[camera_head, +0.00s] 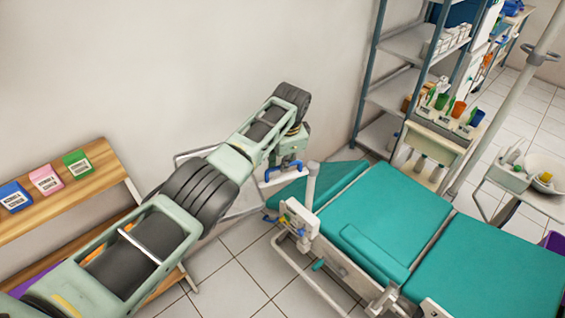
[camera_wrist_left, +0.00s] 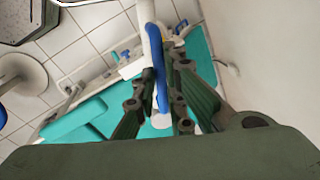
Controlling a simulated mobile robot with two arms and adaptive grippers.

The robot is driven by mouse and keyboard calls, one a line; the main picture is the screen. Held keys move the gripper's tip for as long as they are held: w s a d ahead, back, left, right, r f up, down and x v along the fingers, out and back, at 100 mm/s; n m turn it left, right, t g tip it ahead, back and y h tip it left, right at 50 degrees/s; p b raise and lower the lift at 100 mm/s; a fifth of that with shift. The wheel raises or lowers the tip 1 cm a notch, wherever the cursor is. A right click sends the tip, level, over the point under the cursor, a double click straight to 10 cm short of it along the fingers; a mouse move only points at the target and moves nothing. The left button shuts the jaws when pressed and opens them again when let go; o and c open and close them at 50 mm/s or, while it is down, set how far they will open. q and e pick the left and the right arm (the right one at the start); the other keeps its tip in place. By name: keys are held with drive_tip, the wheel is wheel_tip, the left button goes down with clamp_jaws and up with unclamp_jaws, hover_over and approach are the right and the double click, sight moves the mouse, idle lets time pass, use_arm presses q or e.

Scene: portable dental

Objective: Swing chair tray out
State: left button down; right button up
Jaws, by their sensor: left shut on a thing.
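The chair (camera_head: 395,215) has teal cushions and fills the lower right of the head view. Its cushions also show in the wrist view (camera_wrist_left: 72,122). A pale post (camera_head: 311,185) stands at the chair's near side. My left gripper (camera_head: 285,168) reaches over the upper end of the chair. It is shut on a blue handle (camera_wrist_left: 154,45), which runs between its fingers beside a white bar (camera_wrist_left: 146,14). A thin metal frame (camera_head: 193,153) shows partly behind my left arm; I cannot tell whether it belongs to the chair tray. My right gripper is out of view.
A wooden shelf (camera_head: 95,180) with small coloured boxes stands at the left by the wall. A metal rack (camera_head: 385,90) stands behind the chair. An instrument holder with cups (camera_head: 440,135) and a basin (camera_head: 545,170) are at the right. Tiled floor (camera_head: 235,265) shows in front of the chair.

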use_arm(q)
drive_tip(key=shift+s+d+f, duration=0.1)
drive_tip(key=shift+s+f, duration=0.05)
drive_tip(key=shift+s, duration=0.05)
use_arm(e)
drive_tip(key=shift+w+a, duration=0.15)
use_arm(q)
drive_tip(key=c, duration=1.8)
unclamp_jaws()
drive_tip(key=shift+c, duration=0.2)
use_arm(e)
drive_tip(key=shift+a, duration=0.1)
use_arm(q)
drive_tip(key=shift+r, duration=0.2)
wheel_tip(320, 180, up, 12)
drive_tip(key=s+d, duration=0.1)
drive_tip(key=s, duration=0.1)
drive_tip(key=shift+f, duration=0.2)
drive_tip(key=shift+d, duration=0.1)
